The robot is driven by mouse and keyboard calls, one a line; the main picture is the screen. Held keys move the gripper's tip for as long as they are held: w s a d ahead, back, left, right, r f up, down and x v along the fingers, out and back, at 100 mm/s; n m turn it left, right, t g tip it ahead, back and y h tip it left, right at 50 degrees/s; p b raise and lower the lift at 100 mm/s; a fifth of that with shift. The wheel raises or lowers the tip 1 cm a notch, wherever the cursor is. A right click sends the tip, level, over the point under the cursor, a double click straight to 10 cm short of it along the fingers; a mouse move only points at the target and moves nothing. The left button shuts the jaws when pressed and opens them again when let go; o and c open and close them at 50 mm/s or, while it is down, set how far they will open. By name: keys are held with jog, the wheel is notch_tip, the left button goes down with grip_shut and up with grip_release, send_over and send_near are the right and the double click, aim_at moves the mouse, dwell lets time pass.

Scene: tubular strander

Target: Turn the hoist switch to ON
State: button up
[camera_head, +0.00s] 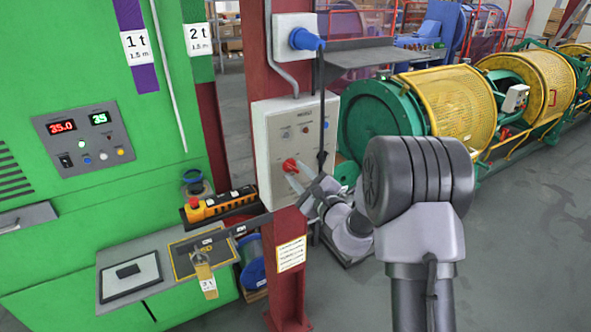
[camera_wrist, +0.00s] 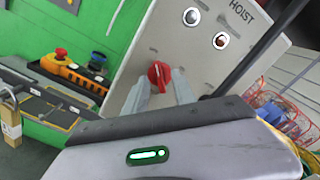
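The hoist switch is a red rotary knob (camera_head: 289,165) on a light grey panel box (camera_head: 262,150) mounted on the dark red column. It also shows in the wrist view as a red knob (camera_wrist: 158,75), with its grip ridge close to upright and slightly tilted, below the HOIST label. My gripper (camera_head: 296,182) is at the panel front. In the wrist view my gripper (camera_wrist: 161,80) has its two pale fingers apart, one on either side of the knob. Whether the fingers touch the knob cannot be told. No ON or OFF marking is legible.
The panel also carries a white-ringed lamp (camera_wrist: 191,17) and a red-brown one (camera_wrist: 221,41). A yellow pendant (camera_head: 220,204) lies on the shelf to the left. Yellow-guarded machinery (camera_head: 455,105) stands behind right.

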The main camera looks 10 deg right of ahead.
jog(key=shift+w+a, duration=0.3)
jog(key=shift+w, duration=0.3)
jog(key=shift+c, duration=0.4)
grip_shut()
